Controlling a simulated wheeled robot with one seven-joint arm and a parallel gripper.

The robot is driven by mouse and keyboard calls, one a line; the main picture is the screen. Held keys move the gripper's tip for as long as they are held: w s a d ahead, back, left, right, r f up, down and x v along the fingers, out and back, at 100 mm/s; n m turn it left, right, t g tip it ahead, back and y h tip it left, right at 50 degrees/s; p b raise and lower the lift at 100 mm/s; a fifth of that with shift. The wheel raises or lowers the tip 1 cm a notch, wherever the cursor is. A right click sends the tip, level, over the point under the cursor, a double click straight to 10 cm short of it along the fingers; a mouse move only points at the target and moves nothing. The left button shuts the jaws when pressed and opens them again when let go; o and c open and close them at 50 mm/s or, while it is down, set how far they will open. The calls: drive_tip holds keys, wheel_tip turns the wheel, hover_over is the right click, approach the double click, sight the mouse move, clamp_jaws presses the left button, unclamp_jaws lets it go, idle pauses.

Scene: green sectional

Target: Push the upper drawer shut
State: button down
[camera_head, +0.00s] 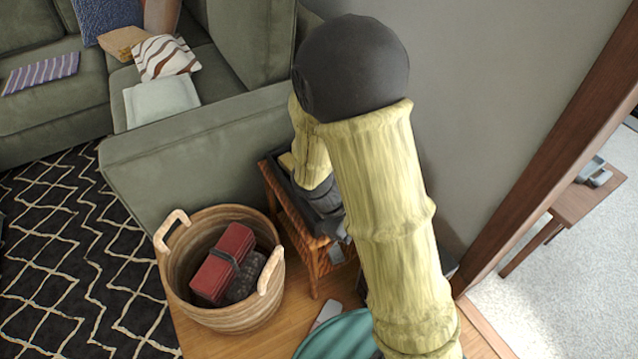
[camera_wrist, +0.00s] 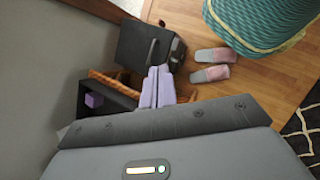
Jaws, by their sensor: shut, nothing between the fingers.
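My gripper (camera_wrist: 158,72) is shut and empty. Its two pale purple fingers lie together in the wrist view, over a small stand with an orange woven edge (camera_wrist: 104,76). In the head view this woven stand (camera_head: 297,232) is beside the sofa arm, partly hidden by my arm; grey gripper parts (camera_head: 336,252) show at its front side. A dark box-like part with a handle (camera_wrist: 152,52) lies just beyond the fingertips; I cannot tell for sure whether it is the upper drawer. A dark open-looking compartment holds a purple block (camera_wrist: 94,100). Contact is not clear.
A wicker basket (camera_head: 174,292) with a red bundle (camera_head: 222,262) stands left of the stand. A teal woven basket (camera_wrist: 262,20) and slippers (camera_wrist: 212,56) are on the wood floor. The sofa (camera_head: 180,150) and grey wall (camera_head: 490,110) border the stand.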

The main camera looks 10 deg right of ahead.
drive_tip(key=w+a+f+n+t+h+b, duration=0.4)
drive_tip(key=w+a+f+n+t, duration=0.6)
drive_tip(key=w+a+n+t, duration=0.4)
drive_tip(key=a+n+t, duration=0.1)
drive_tip(key=n, duration=0.3)
drive_tip(key=shift+w+a+f+t, duration=0.2)
drive_tip(key=shift+w+t, duration=0.05)
drive_tip(key=shift+t, duration=0.15)
drive_tip(key=b+x, duration=0.4)
drive_tip(key=x, duration=1)
drive_tip(key=shift+d, duration=0.2)
drive_tip(key=shift+r+h, duration=0.15)
drive_tip(key=shift+h, duration=0.15)
